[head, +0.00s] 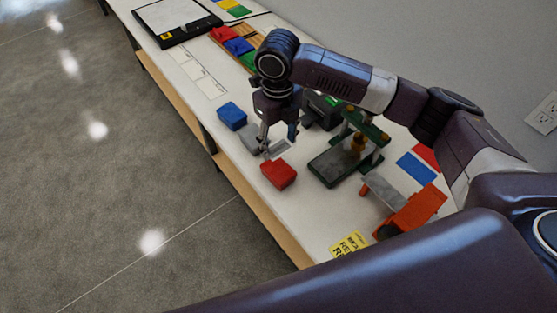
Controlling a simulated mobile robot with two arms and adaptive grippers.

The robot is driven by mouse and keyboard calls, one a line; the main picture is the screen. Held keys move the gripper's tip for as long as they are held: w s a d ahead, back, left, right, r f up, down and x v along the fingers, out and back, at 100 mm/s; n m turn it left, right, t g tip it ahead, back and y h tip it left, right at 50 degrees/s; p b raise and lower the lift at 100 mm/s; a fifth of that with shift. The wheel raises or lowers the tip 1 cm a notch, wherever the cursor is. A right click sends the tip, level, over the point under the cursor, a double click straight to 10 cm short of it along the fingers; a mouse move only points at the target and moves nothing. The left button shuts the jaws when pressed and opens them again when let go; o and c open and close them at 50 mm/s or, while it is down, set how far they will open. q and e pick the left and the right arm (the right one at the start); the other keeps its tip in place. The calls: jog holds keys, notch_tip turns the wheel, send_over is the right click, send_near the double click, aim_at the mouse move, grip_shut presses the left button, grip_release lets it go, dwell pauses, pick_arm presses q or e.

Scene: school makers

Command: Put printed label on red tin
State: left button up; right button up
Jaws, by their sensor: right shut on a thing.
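The red tin (278,174) is a small red box near the front edge of the white table. My right gripper (268,150) is just behind it, pointing down, with its fingers close together. A small pale, flat piece that looks like the printed label (279,149) is at the fingertips, just behind the red tin. The gripper appears shut on it; the fingers partly hide the grip. Whether the label touches the tin is hard to tell. My left gripper is out of view.
A blue tin (232,116) and a grey tin (249,138) stand left of the gripper. A green press-like device (338,165) and an orange-and-grey device (410,212) stand to the right. Flat red and blue sheets (416,168) lie behind. A yellow sign (348,244) is at the front edge.

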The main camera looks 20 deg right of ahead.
aim_at(278, 169)
notch_tip(278, 169, down, 10)
jog(key=shift+r+p, duration=0.15)
jog(key=shift+p, duration=0.55)
jog(key=shift+o, duration=1.2)
jog(key=o, duration=0.4)
jog(key=shift+o, duration=0.2)
